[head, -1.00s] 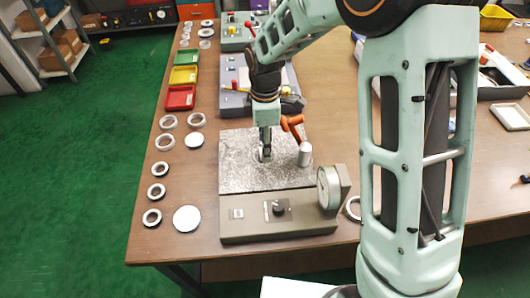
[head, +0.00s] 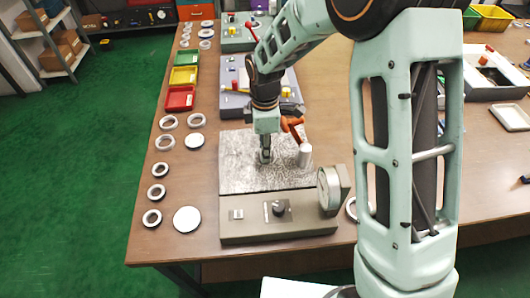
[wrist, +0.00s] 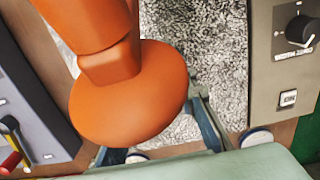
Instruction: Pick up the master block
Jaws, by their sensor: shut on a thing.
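My gripper (head: 265,157) points down at the granite plate (head: 236,175) of the gauge station, just left of its upright white cylinder (head: 305,155). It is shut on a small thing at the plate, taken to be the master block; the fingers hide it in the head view. In the wrist view an orange rounded handle (wrist: 130,95) covers the middle and hides the held thing. Part of the fingers (wrist: 206,122) shows at the handle's right edge. Whether the held thing touches the plate I cannot tell.
The orange lever (head: 292,126) stands close behind my gripper. A round dial (head: 329,190) is at the station's front right. Several rings (head: 152,217) and a white disc (head: 187,219) lie left. Red, yellow and green trays (head: 180,98) stand behind them.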

